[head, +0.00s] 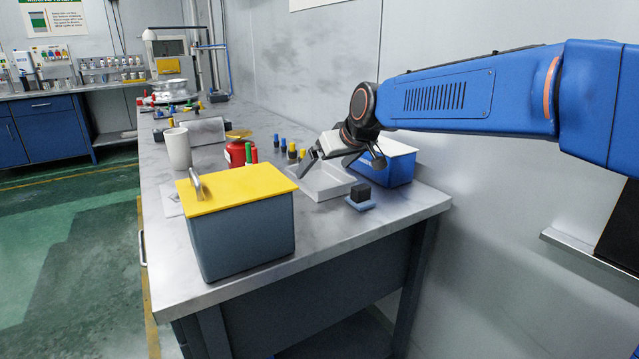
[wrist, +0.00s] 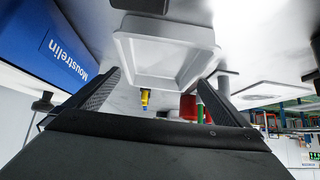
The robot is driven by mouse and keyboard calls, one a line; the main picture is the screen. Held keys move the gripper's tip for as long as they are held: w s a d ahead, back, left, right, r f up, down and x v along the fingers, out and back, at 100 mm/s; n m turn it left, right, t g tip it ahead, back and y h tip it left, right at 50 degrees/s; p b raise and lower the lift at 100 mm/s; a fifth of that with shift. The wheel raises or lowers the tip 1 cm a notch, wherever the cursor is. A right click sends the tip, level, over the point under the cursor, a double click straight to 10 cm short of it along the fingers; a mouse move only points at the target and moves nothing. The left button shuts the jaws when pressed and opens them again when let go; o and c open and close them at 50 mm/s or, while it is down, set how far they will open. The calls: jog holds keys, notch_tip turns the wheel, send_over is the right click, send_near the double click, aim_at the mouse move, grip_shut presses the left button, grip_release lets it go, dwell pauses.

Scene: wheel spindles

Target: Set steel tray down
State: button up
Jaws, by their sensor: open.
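A pale, shallow rectangular tray (head: 322,187) lies on the workbench, between the yellow-lidded box and the blue box. It looks flat on the bench top. My gripper (head: 340,166) is above the tray's back right part, with its fingers spread and pointing down. In the wrist view the tray (wrist: 168,62) shows beyond my gripper (wrist: 166,76), between the two black fingers. The fingers are apart and nothing is held between them. Whether a fingertip touches the tray rim cannot be told.
A grey box with a yellow lid (head: 240,188) stands at the front left. A blue box with a white lid (head: 390,168) is close at the right. A dark block (head: 360,193) sits in front of the tray. Small coloured bottles (head: 292,151) and a red container (head: 237,153) stand behind it.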

aim_at(313, 179)
jog(key=x, duration=0.5)
jog(key=shift+c, duration=0.3)
jog(key=c, duration=0.9)
jog(key=shift+o, duration=0.2)
